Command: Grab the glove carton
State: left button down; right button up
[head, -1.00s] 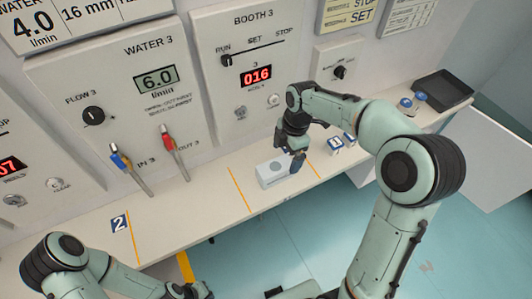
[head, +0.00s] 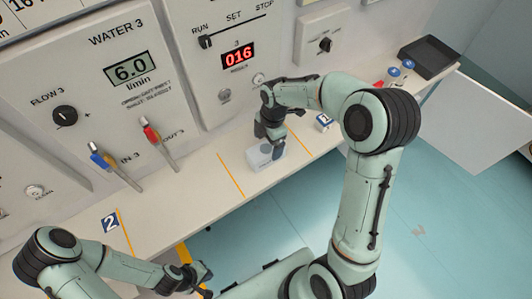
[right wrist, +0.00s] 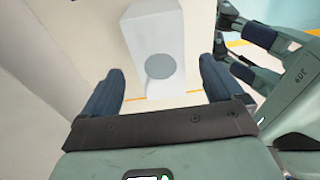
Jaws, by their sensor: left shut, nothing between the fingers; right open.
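The glove carton is a white box with a grey disc on one face. It sits on the bench between two orange lines in the head view (head: 256,162), partly covered by my right gripper. My right gripper (head: 270,148) is open just over the carton. In the right wrist view the carton (right wrist: 150,35) shows between and beyond the two spread fingers (right wrist: 167,75), with the disc towards the gripper; no contact is visible. My left gripper (head: 205,280) is shut and empty, low in front of the bench.
Small blue and white boxes (head: 323,121) stand right of the carton. A black tray (head: 428,57) and blue-topped items lie at the bench's far right. Blue and red taps (head: 101,160) stick out from the panel at left. A 2 label (head: 110,223) marks the bench.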

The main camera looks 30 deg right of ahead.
aim_at(266, 149)
jog(key=f, duration=0.3)
jog(key=shift+a+f, duration=0.3)
jog(key=shift+f, duration=0.05)
jog(key=c, duration=1.2)
